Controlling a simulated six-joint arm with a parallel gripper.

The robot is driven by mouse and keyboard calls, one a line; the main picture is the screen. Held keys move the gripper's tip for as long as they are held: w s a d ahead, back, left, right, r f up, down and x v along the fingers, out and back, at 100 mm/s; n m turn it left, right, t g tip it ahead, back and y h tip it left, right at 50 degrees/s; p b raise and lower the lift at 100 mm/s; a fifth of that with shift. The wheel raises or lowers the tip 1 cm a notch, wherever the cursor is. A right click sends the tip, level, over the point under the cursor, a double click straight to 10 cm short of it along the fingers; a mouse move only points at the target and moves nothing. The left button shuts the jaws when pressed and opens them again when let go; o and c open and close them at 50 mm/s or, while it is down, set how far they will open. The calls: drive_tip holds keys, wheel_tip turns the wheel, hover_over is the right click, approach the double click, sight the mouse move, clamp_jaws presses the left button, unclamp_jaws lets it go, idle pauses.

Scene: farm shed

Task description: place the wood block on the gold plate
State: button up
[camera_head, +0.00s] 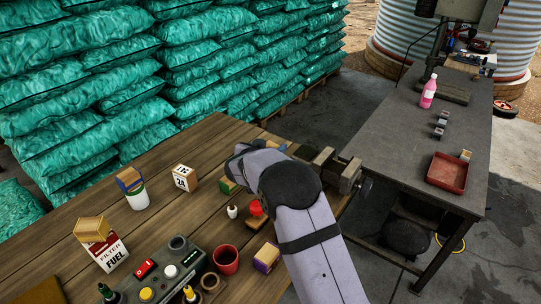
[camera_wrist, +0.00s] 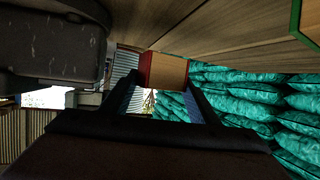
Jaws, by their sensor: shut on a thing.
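In the wrist view my gripper (camera_wrist: 164,84) is shut on a small block (camera_wrist: 168,70) with a tan wood face and a reddish side. The block sits between the fingertips, close to the plank table. In the head view my arm hides the fingertips and the held block. A flat brownish-gold piece (camera_head: 38,291) is cut off at the lower left corner of the head view. It may be the gold plate, but I cannot tell for sure. My gripper is far to the right of it.
The wooden table (camera_head: 215,135) also holds a filter box (camera_head: 110,254) with a tan block on top, a white-and-green cup (camera_head: 138,199) under a blue-and-tan block, a number cube (camera_head: 184,178), a red cup (camera_head: 226,260), a control box (camera_head: 165,275) and a purple-sided block (camera_head: 266,257).

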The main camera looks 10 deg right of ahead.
sight(270, 146)
drive_tip(key=shift+r, duration=2.8)
